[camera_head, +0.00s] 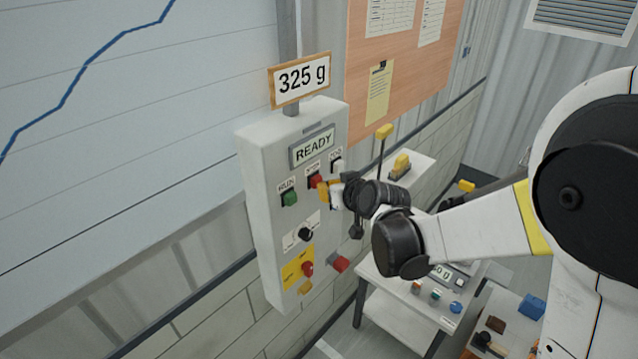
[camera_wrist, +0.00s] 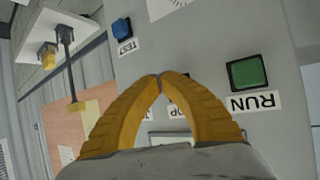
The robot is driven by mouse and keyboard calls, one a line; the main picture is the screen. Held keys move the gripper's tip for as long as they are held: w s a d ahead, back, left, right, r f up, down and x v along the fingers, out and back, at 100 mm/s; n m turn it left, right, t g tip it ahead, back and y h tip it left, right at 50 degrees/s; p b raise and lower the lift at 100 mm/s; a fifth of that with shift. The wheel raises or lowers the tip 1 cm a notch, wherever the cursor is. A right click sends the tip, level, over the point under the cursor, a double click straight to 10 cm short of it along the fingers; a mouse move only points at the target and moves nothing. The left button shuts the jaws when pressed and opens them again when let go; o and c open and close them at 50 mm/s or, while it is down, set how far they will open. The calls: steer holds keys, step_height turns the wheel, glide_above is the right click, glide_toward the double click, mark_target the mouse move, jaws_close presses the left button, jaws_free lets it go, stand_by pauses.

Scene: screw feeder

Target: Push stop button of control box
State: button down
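The grey control box (camera_head: 262,235) hangs on the wall at centre left, with a display reading READY (camera_head: 313,149). Its red stop button (camera_head: 316,181) sits between the green RUN button (camera_head: 289,199) and another labelled position to the right. My gripper (camera_head: 324,191) is close in front of the box face, its yellow fingers just beside and below the red button. In the wrist view, upside down, the fingertips (camera_wrist: 161,76) meet with nothing held. They hide the stop button; part of its label (camera_wrist: 179,111) shows between the fingers. Whether they touch the button I cannot tell.
Lower on the box are a black knob (camera_head: 305,234) and a red knob (camera_head: 307,268) on a yellow plate. A blue TEST button (camera_wrist: 122,29) shows in the wrist view. A white table (camera_head: 400,330) stands to the right.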

steer(key=shift+s+d, duration=0.4)
steer(key=shift+d, duration=0.1)
steer(key=shift+s+d, duration=0.8)
steer(key=shift+d, duration=0.2)
steer(key=shift+s+d, duration=0.75)
steer(key=shift+d, duration=0.2)
steer(key=s+d+f+m+g+h+b, duration=0.1)
steer(key=s+d+f+b, duration=0.3)
steer(key=s, duration=0.5)
steer(key=s+d+f+m+g+h+b, duration=0.1)
steer(key=s+d+f+m+h+b, duration=0.1)
steer(key=s+d+b, duration=0.4)
steer(key=s+d+f+m+g+h+b, duration=0.1)
steer(key=s+d+f+b, duration=0.4)
steer(key=s, duration=0.6)
steer(key=shift+s+d+f+m+g+h, duration=0.35)
steer(key=shift+d+m+h, duration=0.2)
steer(key=shift+h, duration=0.35)
steer(key=shift+w, duration=0.1)
